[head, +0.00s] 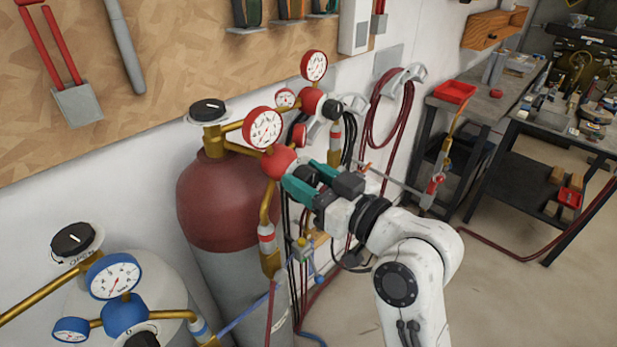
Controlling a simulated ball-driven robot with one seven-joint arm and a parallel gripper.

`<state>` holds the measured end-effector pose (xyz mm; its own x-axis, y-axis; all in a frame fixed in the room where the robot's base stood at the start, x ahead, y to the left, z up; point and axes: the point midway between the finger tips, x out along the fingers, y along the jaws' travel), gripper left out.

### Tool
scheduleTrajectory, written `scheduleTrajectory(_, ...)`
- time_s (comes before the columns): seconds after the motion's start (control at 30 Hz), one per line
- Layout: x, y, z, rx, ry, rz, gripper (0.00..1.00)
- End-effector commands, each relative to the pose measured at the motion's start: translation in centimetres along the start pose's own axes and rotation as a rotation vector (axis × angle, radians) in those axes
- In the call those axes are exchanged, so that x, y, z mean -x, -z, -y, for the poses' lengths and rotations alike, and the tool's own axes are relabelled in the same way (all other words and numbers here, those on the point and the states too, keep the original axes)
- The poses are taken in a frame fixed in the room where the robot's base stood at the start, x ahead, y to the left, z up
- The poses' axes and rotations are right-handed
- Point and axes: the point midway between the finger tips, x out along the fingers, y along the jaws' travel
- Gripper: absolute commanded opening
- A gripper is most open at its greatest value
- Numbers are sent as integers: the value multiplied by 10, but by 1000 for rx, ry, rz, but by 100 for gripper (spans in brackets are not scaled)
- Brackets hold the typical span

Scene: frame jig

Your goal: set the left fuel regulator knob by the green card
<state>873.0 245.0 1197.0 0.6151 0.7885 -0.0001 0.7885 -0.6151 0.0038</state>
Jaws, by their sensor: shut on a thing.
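The left fuel regulator has a red round body (278,162) and a red-rimmed gauge (264,128), beside the dark red cylinder (212,200). My gripper (297,179) has teal fingers and reaches this regulator's front from the right. It is shut at the place of the left fuel regulator knob, which the fingers and wrist hide. The knob's setting cannot be seen. A second red regulator (311,100) with a dark knob (332,109) and its own gauge (314,66) sits further back. I cannot make out a green card.
A blue regulator (125,316) with a blue-rimmed gauge (112,277) stands at the lower left. A brass torch (436,175) and hoses are to the right of my arm. A workbench with a red tray (454,92) stands at the right. Open floor lies at the lower right.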

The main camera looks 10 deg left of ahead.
Motion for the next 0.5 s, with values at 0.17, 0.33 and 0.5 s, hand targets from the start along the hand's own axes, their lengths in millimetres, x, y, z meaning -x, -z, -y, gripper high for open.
scheduleTrajectory(0.17,0,0,0,-13,0,0,15)
scheduleTrajectory(0.33,0,1,0,-68,-1,1,15)
scheduleTrajectory(0.5,0,1,-1,-177,-1,2,15)
